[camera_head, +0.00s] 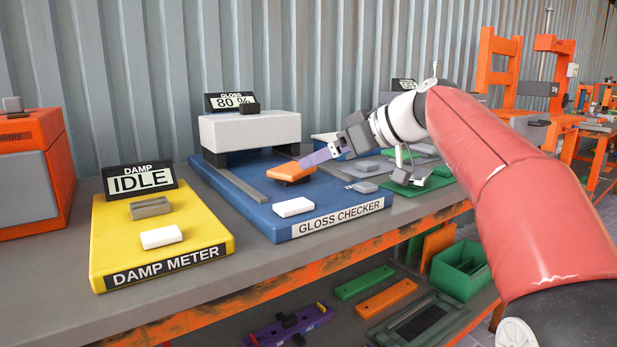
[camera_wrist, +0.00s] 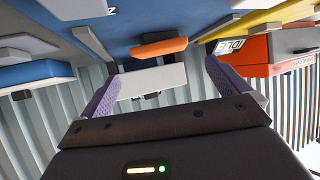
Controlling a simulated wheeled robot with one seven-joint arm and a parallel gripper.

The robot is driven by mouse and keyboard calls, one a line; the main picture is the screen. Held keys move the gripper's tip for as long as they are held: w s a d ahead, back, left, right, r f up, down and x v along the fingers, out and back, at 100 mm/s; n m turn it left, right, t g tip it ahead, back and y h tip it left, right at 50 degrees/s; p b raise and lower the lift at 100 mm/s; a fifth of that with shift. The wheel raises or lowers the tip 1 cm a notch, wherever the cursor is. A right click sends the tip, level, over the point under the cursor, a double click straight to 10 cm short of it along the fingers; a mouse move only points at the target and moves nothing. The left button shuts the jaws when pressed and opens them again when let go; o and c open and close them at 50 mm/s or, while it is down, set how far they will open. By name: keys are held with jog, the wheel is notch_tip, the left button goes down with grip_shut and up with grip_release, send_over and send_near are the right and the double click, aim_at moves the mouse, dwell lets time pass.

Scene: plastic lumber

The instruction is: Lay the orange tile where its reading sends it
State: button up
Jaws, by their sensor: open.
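The orange tile (camera_head: 289,173) is at the blue gloss checker (camera_head: 262,218), in front of its pale hood. Whether it rests flat on the board is hard to tell. The gloss display (camera_head: 233,101) reads 80 %. My gripper (camera_head: 312,159) points at the tile from the right, its lavender fingers open. In the wrist view, the tile (camera_wrist: 158,47) lies ahead, between the directions of the spread fingers (camera_wrist: 163,72), with nothing held. The yellow damp meter (camera_head: 110,235) shows IDLE on its display (camera_head: 140,180).
A white block (camera_head: 293,207) lies on the blue board's front. A grey block (camera_head: 150,208) and a white block (camera_head: 161,237) sit on the damp meter. Grey pieces and a green board (camera_head: 433,187) lie right. Below are a green bin (camera_head: 460,268) and coloured bars.

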aim_at(293, 168)
jog(key=x, duration=0.7)
jog(key=shift+a+p, duration=0.25)
jog(key=shift+p, duration=0.1)
jog(key=shift+c, duration=0.4)
jog(key=shift+r, duration=0.1)
jog(key=c, duration=0.9)
